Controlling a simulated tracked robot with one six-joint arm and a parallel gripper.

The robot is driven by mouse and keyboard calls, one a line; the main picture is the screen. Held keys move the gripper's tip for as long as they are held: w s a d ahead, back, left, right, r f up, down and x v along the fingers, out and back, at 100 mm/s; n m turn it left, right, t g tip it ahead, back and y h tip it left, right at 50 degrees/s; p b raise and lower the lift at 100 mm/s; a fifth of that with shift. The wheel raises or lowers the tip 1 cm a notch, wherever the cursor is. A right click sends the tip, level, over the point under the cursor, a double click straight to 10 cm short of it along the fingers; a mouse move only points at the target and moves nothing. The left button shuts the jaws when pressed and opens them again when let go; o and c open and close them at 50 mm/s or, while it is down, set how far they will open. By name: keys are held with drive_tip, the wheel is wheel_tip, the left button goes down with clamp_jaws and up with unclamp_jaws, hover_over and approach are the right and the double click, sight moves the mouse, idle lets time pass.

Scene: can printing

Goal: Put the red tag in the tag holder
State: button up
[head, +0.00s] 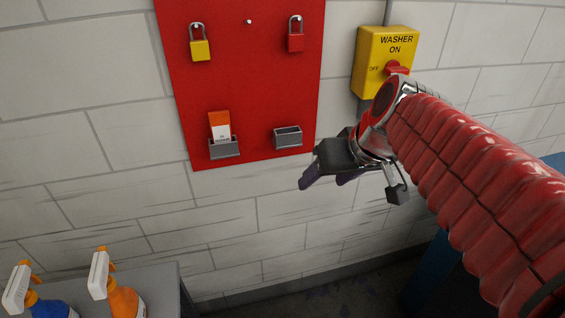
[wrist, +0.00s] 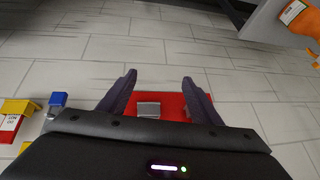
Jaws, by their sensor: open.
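A red board (head: 245,70) hangs on the wall in the head view. A tag (head: 220,127) with an orange-red top and white lower part stands in the left grey holder (head: 224,149). The right grey holder (head: 288,138) looks empty. My gripper (head: 329,181) is below and to the right of the right holder, apart from the tag. In the wrist view, my gripper's dark fingers (wrist: 159,77) are spread with nothing held between them. One grey holder (wrist: 148,106) shows between them, against the red board (wrist: 171,103).
A yellow padlock (head: 200,50) and a red padlock (head: 295,41) hang on the board. A yellow washer switch box (head: 372,55) is on the wall, close to my arm. Blue (head: 48,304) and orange (head: 123,300) spray bottles stand at lower left. The wall left of the board is clear.

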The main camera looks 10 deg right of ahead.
drive_tip(key=s+a+f+h, duration=0.1)
drive_tip(key=s+a+f, duration=0.1)
drive_tip(key=s, duration=0.3)
drive_tip(key=s+a+f, duration=0.2)
drive_tip(key=s+f, duration=0.2)
drive_tip(key=s, duration=0.1)
drive_tip(key=shift+s+a+g+h, duration=0.2)
drive_tip(key=shift+s+g+h, duration=0.1)
drive_tip(key=shift+h, duration=0.1)
drive_tip(key=shift+c, duration=0.2)
